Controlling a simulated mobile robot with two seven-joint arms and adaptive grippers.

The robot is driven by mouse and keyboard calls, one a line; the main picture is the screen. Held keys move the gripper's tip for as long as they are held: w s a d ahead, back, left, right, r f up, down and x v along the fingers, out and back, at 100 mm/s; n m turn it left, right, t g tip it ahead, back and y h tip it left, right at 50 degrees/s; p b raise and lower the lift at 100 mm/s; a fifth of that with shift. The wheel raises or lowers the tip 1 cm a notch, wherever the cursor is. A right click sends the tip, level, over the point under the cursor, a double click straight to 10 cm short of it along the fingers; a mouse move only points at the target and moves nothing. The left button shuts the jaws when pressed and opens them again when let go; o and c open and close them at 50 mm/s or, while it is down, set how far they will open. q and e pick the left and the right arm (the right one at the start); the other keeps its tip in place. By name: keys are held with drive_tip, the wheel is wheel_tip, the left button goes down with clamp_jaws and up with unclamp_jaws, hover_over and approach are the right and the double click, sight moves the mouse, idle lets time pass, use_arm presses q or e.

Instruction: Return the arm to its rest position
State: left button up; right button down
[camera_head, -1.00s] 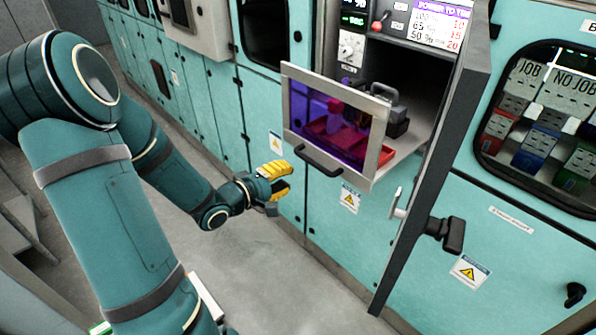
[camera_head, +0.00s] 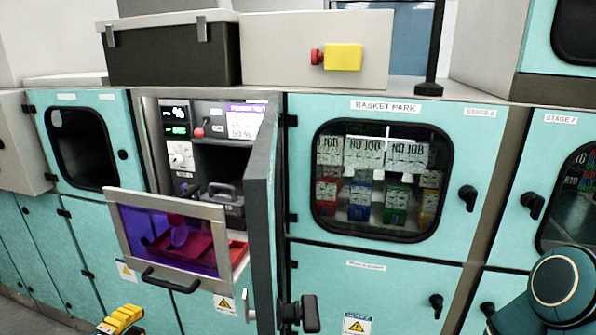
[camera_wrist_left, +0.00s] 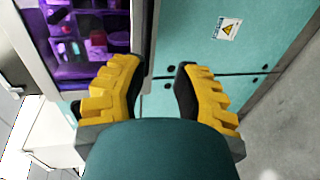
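My left gripper (camera_head: 121,318) shows at the bottom left edge of the head view, its yellow fingers below the pulled-out drawer front (camera_head: 172,236). In the left wrist view my left gripper (camera_wrist_left: 158,76) has its two fingers apart with nothing between them. The fingers are in front of the teal cabinet (camera_wrist_left: 190,25), and the purple window (camera_wrist_left: 75,45) lies at the upper left. A teal joint of my right arm (camera_head: 560,285) shows at the lower right of the head view. The right gripper is not in view.
The drawer with a purple window and black handle (camera_head: 170,283) juts out. A grey door (camera_head: 262,215) stands open beside it. A closed window (camera_head: 380,185) shows baskets with JOB and NO JOB labels. A yellow box with a red button (camera_head: 342,57) is above.

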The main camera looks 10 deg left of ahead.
use_arm(q)
drive_tip(key=w+d+f+m+g+h+b, duration=0.1)
drive_tip(key=w+d+f+m+g+b, duration=0.15)
drive_tip(key=d+f, duration=0.6)
drive_tip(key=w+d+f+m+g+b, duration=0.1)
drive_tip(key=d+f+m+g, duration=0.4)
drive_tip(key=f, duration=0.6)
drive_tip(key=s+d+f+m+g+b, duration=0.1)
drive_tip(key=s+d+f+m+g, duration=0.1)
drive_tip(key=s+d+f, duration=0.3)
drive_tip(key=s+d+f+m+g+b, duration=0.1)
drive_tip(key=s+d+f+m+g, duration=0.2)
drive_tip(key=d+f, duration=0.4)
drive_tip(key=s+d+m, duration=0.1)
drive_tip(key=d, duration=0.2)
drive_tip(key=shift+s+m+g+h, duration=0.3)
drive_tip(key=shift+s+m+g, duration=0.05)
